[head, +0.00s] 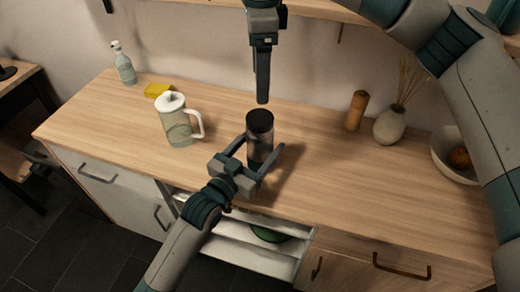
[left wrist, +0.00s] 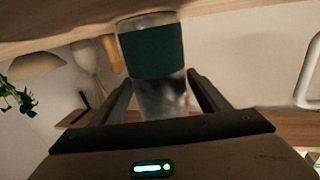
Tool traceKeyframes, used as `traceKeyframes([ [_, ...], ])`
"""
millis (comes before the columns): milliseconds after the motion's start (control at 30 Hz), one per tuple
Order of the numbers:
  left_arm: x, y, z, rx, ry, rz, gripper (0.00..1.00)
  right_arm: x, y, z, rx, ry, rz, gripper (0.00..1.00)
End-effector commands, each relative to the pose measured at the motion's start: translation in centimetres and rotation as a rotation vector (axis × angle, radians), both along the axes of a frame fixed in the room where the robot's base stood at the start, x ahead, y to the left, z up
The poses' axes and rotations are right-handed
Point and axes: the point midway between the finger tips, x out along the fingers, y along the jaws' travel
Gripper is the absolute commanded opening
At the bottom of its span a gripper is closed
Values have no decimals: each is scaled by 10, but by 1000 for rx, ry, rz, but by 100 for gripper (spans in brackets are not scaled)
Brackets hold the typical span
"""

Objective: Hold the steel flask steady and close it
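The steel flask (head: 260,147) stands upright on the wooden counter, with a dark top (head: 260,118); I cannot tell how the lid sits. The flask also shows upside down in the left wrist view (left wrist: 154,50), with a dark green band. My left gripper (head: 263,142) reaches in from the front with one finger on each side of the flask. A gap shows between the right-hand finger and the flask, so it looks open. My right gripper (head: 262,100) points straight down just above the flask's top. It is seen edge-on, so its opening is hidden, and nothing shows below its tips.
A glass pitcher (head: 178,128), yellow sponge (head: 158,90) and clear bottle (head: 123,67) stand to the left. A wooden mill (head: 356,110), reed vase (head: 390,127) and white bowl (head: 443,152) stand to the right. A drawer (head: 238,250) is open below. Counter beside the flask is clear.

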Motion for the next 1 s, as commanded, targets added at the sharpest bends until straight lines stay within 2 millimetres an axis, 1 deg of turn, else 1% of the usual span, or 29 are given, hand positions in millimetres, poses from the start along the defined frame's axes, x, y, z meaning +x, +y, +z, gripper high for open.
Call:
traceKeyframes([
  [367, -1, 1, 0, -1, 0, 0, 72, 0, 0, -1, 0, 0, 0, 74],
  [567, -11, 7, 0, -2, -1, 0, 72, 0, 0, -3, 0, 0, 0, 74],
  [767, -36, 23, -2, -1, 1, 0, 72, 0, 0, -9, 0, 0, 0, 74],
  [1000, -77, 49, -3, 1, 1, -1, 72, 0, 0, -18, 0, 0, 0, 74],
])
